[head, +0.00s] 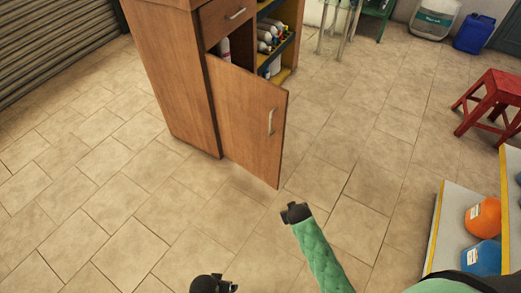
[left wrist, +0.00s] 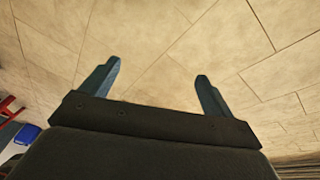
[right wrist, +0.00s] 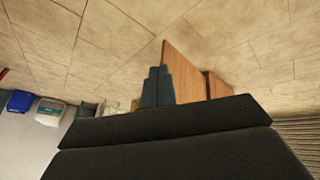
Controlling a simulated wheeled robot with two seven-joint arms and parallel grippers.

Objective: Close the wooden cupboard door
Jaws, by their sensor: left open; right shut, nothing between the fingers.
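The wooden cupboard (head: 170,70) stands at the upper middle of the head view. Its brown door (head: 240,115) is swung partway open, with a pale handle (head: 271,121) near its free edge. My right gripper (head: 296,213) is just in front of and below the door's free edge, apart from it. In the right wrist view its fingers (right wrist: 157,84) are shut and empty, with the door (right wrist: 181,72) beyond them. My left gripper (head: 214,284) is low at the bottom of the head view. In the left wrist view its fingers (left wrist: 158,75) are open over bare floor.
A drawer (head: 226,16) sits above the door, and shelves with bottles (head: 270,40) show beside it. A red stool (head: 492,100) is at the right. A shelf unit (head: 455,215) with orange and blue drums is at lower right. Tiled floor is clear left and between.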

